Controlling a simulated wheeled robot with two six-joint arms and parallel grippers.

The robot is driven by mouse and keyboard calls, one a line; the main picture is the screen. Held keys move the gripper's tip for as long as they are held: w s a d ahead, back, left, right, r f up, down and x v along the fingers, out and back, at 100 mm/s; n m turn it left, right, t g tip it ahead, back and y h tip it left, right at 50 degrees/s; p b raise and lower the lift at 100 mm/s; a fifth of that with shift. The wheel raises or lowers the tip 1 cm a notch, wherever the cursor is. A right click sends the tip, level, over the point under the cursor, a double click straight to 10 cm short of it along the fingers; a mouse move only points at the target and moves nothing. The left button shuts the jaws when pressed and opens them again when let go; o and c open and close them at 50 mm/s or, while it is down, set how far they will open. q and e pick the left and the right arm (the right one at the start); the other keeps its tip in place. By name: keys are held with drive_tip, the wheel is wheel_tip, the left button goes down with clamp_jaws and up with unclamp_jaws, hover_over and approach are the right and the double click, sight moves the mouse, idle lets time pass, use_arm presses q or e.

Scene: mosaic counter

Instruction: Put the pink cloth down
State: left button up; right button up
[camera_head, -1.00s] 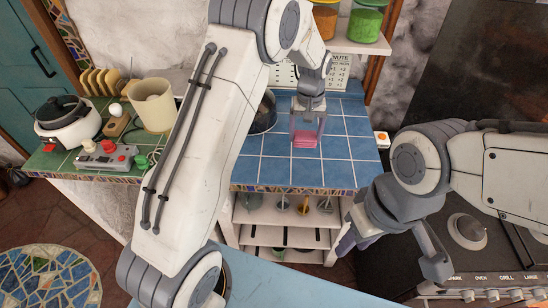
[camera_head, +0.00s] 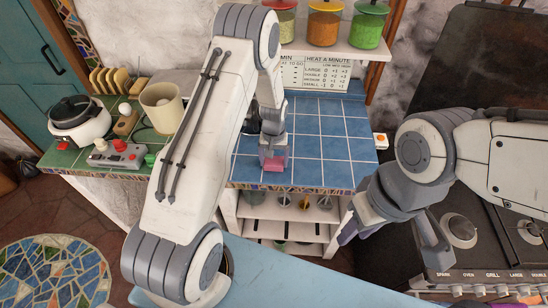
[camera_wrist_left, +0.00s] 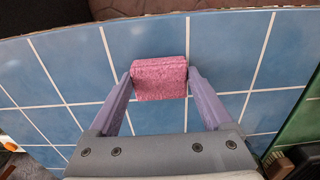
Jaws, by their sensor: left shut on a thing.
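The pink cloth (camera_head: 273,165) is a small folded pad near the front edge of the blue tiled counter (camera_head: 335,148). My left gripper (camera_head: 273,158) is shut on it and points down at the counter. In the left wrist view the cloth (camera_wrist_left: 159,78) is between the two purple fingers, with blue tiles behind it. I cannot tell whether the cloth touches the tiles. My right gripper (camera_head: 390,235) hangs low on the right, away from the cloth, and its jaws are not clear.
Blue tiles are clear to the right of and behind the cloth. A shelf with coloured jars (camera_head: 325,25) is above. A green counter with a cooker pot (camera_head: 80,122) and a cream pot (camera_head: 160,105) is at left. A stove (camera_head: 500,255) is at right.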

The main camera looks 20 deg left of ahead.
sight(274, 162)
use_arm(q)
drive_tip(key=shift+f, duration=0.25)
drive_tip(key=o, duration=1.2)
drive_tip(key=shift+r, duration=0.1)
drive_tip(key=shift+o, duration=0.2)
drive_tip(key=shift+r, duration=0.1)
wheel_tip(274, 162, up, 11)
drive_tip(key=b, duration=0.4)
drive_tip(key=s+d+r+m, duration=0.3)
drive_tip(key=s+d+r, duration=0.45)
drive_tip(key=d, duration=0.25)
drive_tip(key=s+d+r+m, duration=0.1)
drive_tip(key=s+d+m, duration=0.1)
drive_tip(key=s, duration=0.5)
drive_tip(key=s+d+r+m, duration=0.1)
drive_tip(key=s+r+m, duration=0.1)
drive_tip(key=s, duration=0.5)
drive_tip(key=s+d+r+m+h, duration=0.1)
drive_tip(key=s+d+r+m, duration=0.1)
drive_tip(key=s, duration=0.5)
drive_tip(key=shift+s+d+m, duration=0.25)
drive_tip(key=shift+d+m, duration=0.1)
drive_tip(key=shift+m, duration=0.35)
